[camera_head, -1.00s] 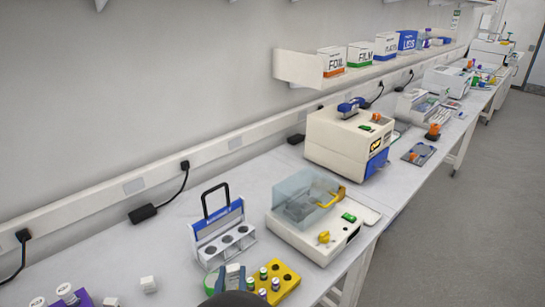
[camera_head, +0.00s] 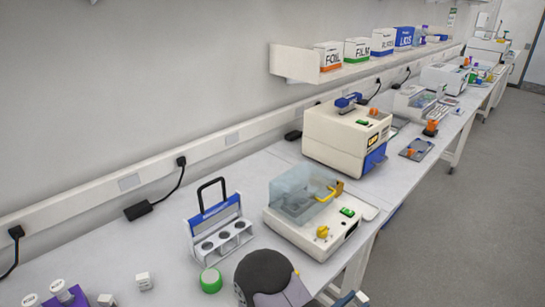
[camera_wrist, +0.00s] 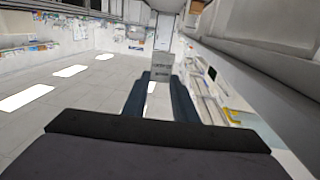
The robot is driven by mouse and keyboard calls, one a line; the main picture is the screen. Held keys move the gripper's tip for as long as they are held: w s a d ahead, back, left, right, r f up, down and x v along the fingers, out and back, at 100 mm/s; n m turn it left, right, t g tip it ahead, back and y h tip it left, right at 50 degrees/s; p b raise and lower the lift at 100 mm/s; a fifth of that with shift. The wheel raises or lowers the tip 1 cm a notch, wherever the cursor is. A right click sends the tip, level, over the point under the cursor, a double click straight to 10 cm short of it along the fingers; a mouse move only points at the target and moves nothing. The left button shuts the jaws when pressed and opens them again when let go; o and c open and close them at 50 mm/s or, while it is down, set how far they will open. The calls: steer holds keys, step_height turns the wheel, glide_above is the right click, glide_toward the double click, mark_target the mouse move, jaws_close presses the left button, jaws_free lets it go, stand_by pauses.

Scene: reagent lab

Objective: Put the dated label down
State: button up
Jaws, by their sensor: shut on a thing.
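My gripper (camera_wrist: 160,80) shows in the wrist view with its two dark blue fingers shut on a small pale piece with a dark printed line, which looks like the dated label (camera_wrist: 148,70). The piece stands between the fingertips, and its print is too small to read. In the head view my dark round wrist is at the bottom middle. Bluish finger parts (camera_head: 350,299) show at the bottom edge, right of the wrist. The label cannot be made out in the head view.
A green roll (camera_head: 210,281) lies left of my wrist, near the white rack with a black handle (camera_head: 220,232). The clear-lidded machine (camera_head: 312,228) stands behind my wrist. Small white blocks (camera_head: 145,281) and a purple rack (camera_head: 70,295) are at lower left. Bare bench lies between.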

steer(key=shift+d+f, duration=0.7)
steer(key=shift+f, duration=1.35)
steer(key=a+n+t+y, duration=0.4)
steer(key=a+y, duration=0.1)
steer(key=a, duration=0.2)
steer(key=shift+n+y, duration=0.3)
steer(key=w+a+r+n+t+y+p, duration=0.25)
steer(key=a+r+p, duration=0.65)
steer(key=a+r, duration=0.45)
steer(key=s+a+r+n+g+y+b, duration=0.15)
steer(key=s+a+n+y+b, duration=0.4)
steer(key=a, duration=0.65)
steer(key=s+a+r+n+g+y+b, duration=0.1)
steer(key=s+a+r+n+y+b, duration=0.15)
steer(key=s+a+y, duration=0.75)
steer(key=shift+n+h, duration=0.25)
steer(key=shift+h, duration=0.35)
steer(key=shift+w+a+f+p, duration=0.3)
steer(key=shift+w+f, duration=0.25)
steer(key=shift+f, duration=1.25)
steer(key=shift+w+a+f+p, duration=0.15)
steer(key=shift+w+f+p, duration=0.3)
steer(key=shift+f, duration=1.3)
steer(key=shift+w+a+f+p, duration=0.25)
steer(key=shift+w+f, duration=0.35)
steer(key=shift+f, duration=1.2)
